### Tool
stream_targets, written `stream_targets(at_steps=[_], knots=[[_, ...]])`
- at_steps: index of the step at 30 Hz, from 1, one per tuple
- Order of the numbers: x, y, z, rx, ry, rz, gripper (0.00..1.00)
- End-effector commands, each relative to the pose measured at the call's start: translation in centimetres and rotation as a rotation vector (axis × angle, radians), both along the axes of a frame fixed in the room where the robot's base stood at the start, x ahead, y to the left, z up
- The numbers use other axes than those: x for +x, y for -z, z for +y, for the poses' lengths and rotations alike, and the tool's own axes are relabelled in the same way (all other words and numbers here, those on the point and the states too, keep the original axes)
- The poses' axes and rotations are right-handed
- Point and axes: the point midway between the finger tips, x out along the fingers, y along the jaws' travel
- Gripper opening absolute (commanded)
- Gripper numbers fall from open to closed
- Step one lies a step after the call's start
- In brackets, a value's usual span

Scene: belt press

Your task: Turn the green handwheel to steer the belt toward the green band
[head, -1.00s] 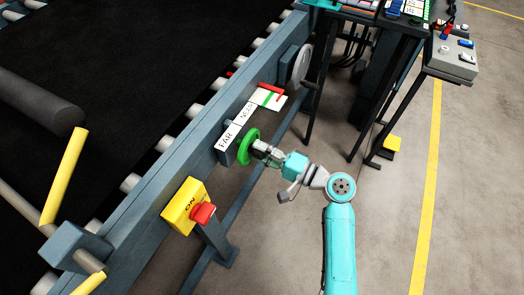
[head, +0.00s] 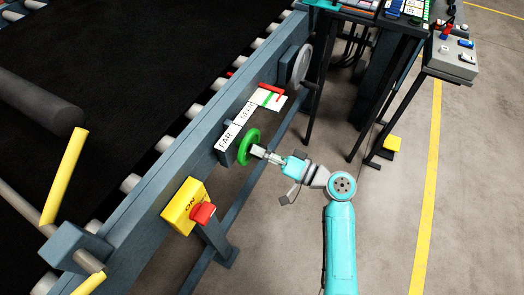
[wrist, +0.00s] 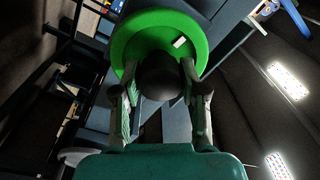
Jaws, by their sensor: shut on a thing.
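The green handwheel (head: 250,147) stands out from the side of the blue-grey belt frame. In the wrist view its green rim (wrist: 195,40) fills the top middle, with a dark round knob (wrist: 158,78) in front. My gripper (head: 262,152) meets the wheel from the right. In the wrist view its two fingers (wrist: 158,92) are shut on either side of the dark knob. A white scale plate (head: 238,128) marked FAR and NEAR lies above the wheel. Its green band (head: 269,98) is near the upper end, close to a red pointer (head: 262,89). The black belt (head: 130,90) runs behind the frame.
A yellow box (head: 183,205) with a red button (head: 203,214) sits on the frame below the wheel. A grey handwheel (head: 301,65) is further up the frame. A control stand (head: 405,50) stands at the upper right. The floor right of my arm is open.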

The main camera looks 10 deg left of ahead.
Motion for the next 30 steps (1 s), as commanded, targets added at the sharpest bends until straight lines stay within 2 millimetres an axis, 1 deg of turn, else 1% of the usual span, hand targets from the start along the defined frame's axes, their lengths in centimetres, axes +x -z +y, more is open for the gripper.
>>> stream_targets(at_steps=[13,14,15,16,17,26,30], knots=[[0.0,0.1,0.0,-0.004,0.0,-0.007,0.08],[0.0,0.1,0.0,-0.004,0.0,-0.007,0.48],[0.0,0.1,0.0,-0.004,0.0,-0.007,0.58],[0.0,0.1,0.0,-0.004,0.0,-0.007,0.65],[0.0,0.1,0.0,-0.004,0.0,-0.007,0.68],[0.0,0.0,-0.1,-0.003,0.0,-0.007,0.68],[-0.3,0.1,-1.0,-0.003,0.002,-0.007,0.68]])
